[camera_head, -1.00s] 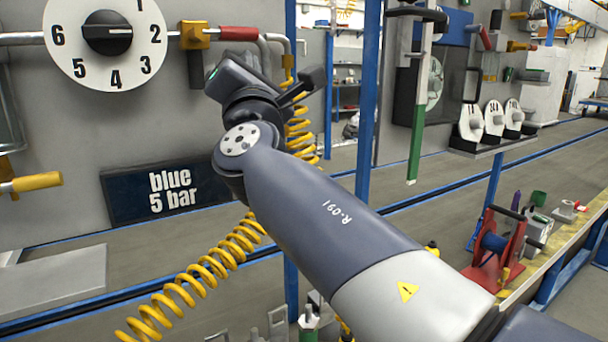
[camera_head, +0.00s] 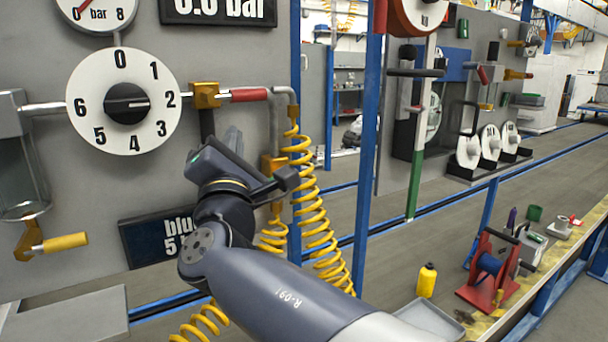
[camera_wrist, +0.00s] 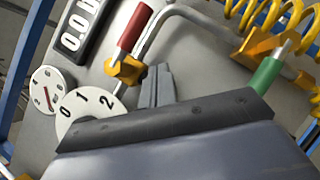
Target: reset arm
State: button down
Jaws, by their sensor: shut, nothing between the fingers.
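My gripper (camera_head: 233,138) is raised in front of the grey panel, below the red-handled valve. In the wrist view its fingers (camera_wrist: 157,84) are together with nothing between them. They point toward the panel between the numbered dial (camera_wrist: 90,102) and the bent pipe. My arm reaches up from the bottom of the head view and covers part of the "blue 5 bar" sign (camera_head: 150,242). The gap between the gripper and the panel is hard to judge.
The numbered dial (camera_head: 123,102), red-handled valve (camera_head: 249,95) and coiled yellow hose (camera_head: 318,210) are close around my gripper. A blue post (camera_head: 368,150) stands to the right. A red reel (camera_head: 487,272) and yellow bottle (camera_head: 427,280) are at lower right.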

jog(key=a+m+h+p, duration=0.1)
jog(key=m+p, duration=0.1)
jog(key=s+a+m+g+h+p, duration=0.1)
jog(key=m+p, duration=0.1)
jog(key=p, duration=0.1)
jog(key=shift+s+g+p, duration=0.1)
jog(key=shift+g+p, duration=0.2)
jog(key=shift+f+m, duration=0.1)
jog(key=shift+m, duration=0.2)
